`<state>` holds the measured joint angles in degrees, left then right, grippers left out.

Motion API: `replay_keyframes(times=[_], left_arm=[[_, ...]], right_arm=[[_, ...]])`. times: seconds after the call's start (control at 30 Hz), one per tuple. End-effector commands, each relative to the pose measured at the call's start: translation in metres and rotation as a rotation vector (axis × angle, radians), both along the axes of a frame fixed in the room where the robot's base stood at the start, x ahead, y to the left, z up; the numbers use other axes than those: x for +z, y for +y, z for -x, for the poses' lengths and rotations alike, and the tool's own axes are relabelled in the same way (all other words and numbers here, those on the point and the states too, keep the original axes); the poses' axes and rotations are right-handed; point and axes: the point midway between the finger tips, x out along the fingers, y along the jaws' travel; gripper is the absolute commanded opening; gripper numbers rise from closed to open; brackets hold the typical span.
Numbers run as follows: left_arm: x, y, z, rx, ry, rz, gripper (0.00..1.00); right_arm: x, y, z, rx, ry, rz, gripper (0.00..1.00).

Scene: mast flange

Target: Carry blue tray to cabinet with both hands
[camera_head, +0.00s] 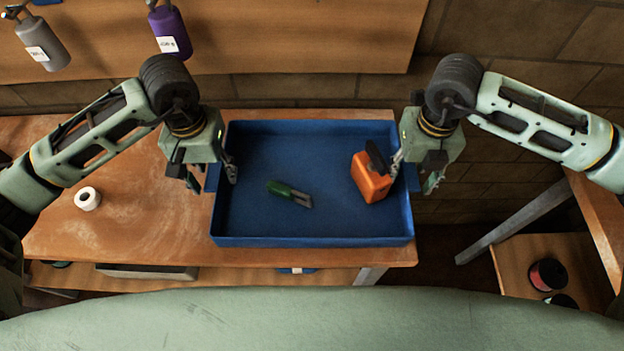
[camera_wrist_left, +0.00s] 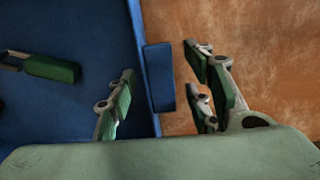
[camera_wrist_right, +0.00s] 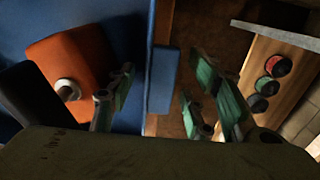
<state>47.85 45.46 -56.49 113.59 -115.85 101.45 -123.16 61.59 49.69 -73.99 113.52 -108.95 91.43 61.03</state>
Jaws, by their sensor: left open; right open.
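The blue tray (camera_head: 300,240) lies on the wooden workbench near its right end. Inside it are a green-handled tool (camera_head: 290,194) and an orange object with a black top (camera_head: 371,180). My left gripper (camera_head: 210,178) is open at the tray's left side. In the left wrist view its fingers stand on either side of the tray's left handle (camera_wrist_left: 159,77), apart from it. My right gripper (camera_head: 415,178) is open at the right side. In the right wrist view its fingers stand on either side of the right handle (camera_wrist_right: 163,80), with the orange object (camera_wrist_right: 75,68) close by inside the tray.
A white roll (camera_head: 88,198) sits on the workbench (camera_head: 130,225) left of the tray. Purple (camera_head: 170,32) and grey (camera_head: 42,45) bottles hang on the back board. At the right, a lower shelf (camera_head: 530,258) holds dark round spools (camera_head: 547,274). A gap separates the benches.

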Motion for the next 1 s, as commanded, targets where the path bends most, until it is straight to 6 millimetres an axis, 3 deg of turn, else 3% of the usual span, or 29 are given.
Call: replay_keyframes(times=[0.17, 0.67, 1.0], left_arm=[[0.0002, -0.0002, -0.0001, 0.0, 0.0, 0.0, 0.45], [0.0005, 0.0001, -0.0002, 0.0, -0.001, 0.0, 0.01], [0.0007, 0.0005, -0.0003, 0.0, -0.001, -0.001, 0.0]], right_arm=[[0.0, 0.0001, 0.0001, 0.0, 0.0, 0.0, 0.45], [0.0003, -0.0002, 0.0001, 0.0, 0.0, 0.001, 0.01], [0.0003, -0.0005, 0.0001, 0.0, 0.0, 0.002, 0.0]])
